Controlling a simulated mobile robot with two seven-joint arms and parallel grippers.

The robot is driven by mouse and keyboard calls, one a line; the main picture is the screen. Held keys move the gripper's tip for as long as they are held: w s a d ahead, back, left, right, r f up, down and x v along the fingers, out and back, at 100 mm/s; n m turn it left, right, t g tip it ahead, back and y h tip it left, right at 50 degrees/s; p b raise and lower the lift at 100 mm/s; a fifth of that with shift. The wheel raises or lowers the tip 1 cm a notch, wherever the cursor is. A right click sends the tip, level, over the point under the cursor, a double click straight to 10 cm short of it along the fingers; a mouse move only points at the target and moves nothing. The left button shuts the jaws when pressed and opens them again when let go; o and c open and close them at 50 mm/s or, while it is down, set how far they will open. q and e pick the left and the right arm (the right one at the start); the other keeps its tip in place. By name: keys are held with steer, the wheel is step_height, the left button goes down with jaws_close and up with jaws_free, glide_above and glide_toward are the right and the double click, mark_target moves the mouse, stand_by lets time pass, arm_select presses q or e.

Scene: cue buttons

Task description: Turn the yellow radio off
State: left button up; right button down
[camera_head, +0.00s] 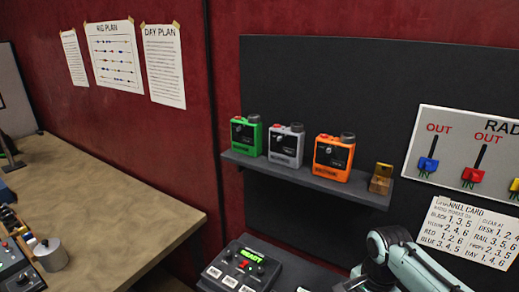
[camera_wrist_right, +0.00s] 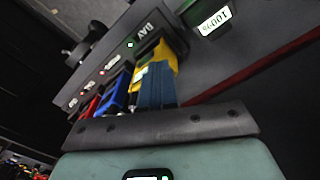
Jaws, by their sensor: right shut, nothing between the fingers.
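The yellow radio (camera_wrist_right: 167,60) shows in the right wrist view, standing at the end of a dark rack (camera_wrist_right: 125,45) beside a blue radio (camera_wrist_right: 116,91) and a red radio (camera_wrist_right: 91,107). A green light glows on the rack near the yellow radio, by the label DAY. My right gripper (camera_wrist_right: 157,72) is shut and empty, with its blue-grey fingers in front of the yellow radio and hiding part of it. I cannot tell whether they touch it. The radio's switch cannot be made out. My left gripper is not in view.
In the head view, green (camera_head: 246,135), grey (camera_head: 286,145) and orange (camera_head: 333,157) radios stand on a wall shelf (camera_head: 300,178). A panel reading READY (camera_head: 243,268) is below. A board with coloured tags (camera_head: 455,145) and a channel card (camera_head: 470,230) hang right. The left desk (camera_head: 120,195) is partly clear.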

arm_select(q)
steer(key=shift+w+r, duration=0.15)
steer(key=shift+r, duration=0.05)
arm_select(e)
steer(key=shift+s+d, duration=0.15)
steer(key=shift+d, duration=0.05)
steer(key=shift+s, duration=0.1)
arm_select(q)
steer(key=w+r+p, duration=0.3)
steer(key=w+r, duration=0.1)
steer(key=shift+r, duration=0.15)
arm_select(e)
step_height(320, 180, up, 6)
steer(key=shift+s+a, duration=0.15)
steer(key=shift+a, duration=0.1)
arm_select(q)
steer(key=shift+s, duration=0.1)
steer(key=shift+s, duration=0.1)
arm_select(e)
steer(key=shift+s, duration=0.1)
